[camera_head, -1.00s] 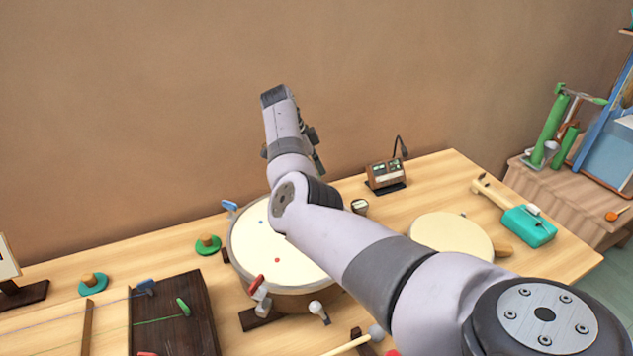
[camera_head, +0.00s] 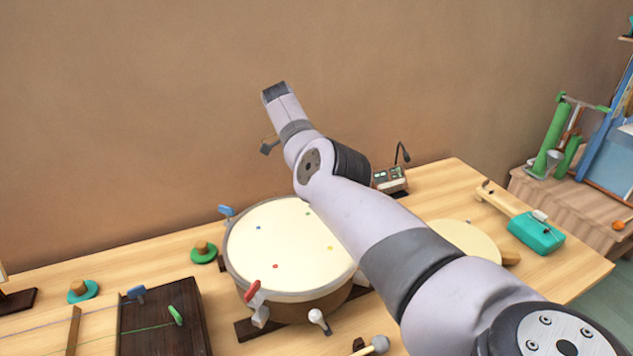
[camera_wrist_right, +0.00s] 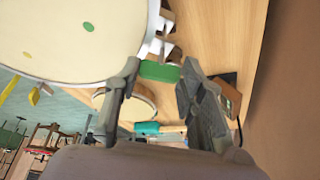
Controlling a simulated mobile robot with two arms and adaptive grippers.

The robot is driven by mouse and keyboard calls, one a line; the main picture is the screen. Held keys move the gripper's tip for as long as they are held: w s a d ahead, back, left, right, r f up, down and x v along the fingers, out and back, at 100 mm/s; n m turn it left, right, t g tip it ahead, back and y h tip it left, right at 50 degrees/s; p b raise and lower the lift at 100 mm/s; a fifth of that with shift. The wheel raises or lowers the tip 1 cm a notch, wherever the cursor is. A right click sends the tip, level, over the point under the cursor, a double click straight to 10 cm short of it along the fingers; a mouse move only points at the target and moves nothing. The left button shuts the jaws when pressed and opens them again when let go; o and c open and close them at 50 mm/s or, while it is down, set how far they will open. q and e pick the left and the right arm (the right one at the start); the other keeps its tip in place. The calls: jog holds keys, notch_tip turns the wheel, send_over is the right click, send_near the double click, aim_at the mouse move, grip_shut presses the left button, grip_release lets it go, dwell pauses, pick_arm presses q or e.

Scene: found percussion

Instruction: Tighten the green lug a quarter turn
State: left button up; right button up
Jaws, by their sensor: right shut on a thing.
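The drum (camera_head: 285,245) has a cream head with coloured dots and coloured lugs around its rim. The green lug (camera_wrist_right: 160,71) shows in the right wrist view, beside the rim near the green dot (camera_wrist_right: 88,26). My right gripper (camera_wrist_right: 158,80) is shut on the green lug, with a finger on either side of it. In the head view my right arm hides the green lug and most of the gripper. The red lug (camera_head: 252,290), white lug (camera_head: 317,318) and blue lug (camera_head: 226,212) are clear. My left gripper is not in view.
A small device with a bent stalk (camera_head: 390,179) stands behind the arm. A dark string board (camera_head: 165,320) and a green round piece (camera_head: 204,252) are at left. A wall closes the back.

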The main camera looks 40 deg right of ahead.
dwell(0.6)
jog(key=o, duration=1.1)
jog(key=shift+o, duration=0.2)
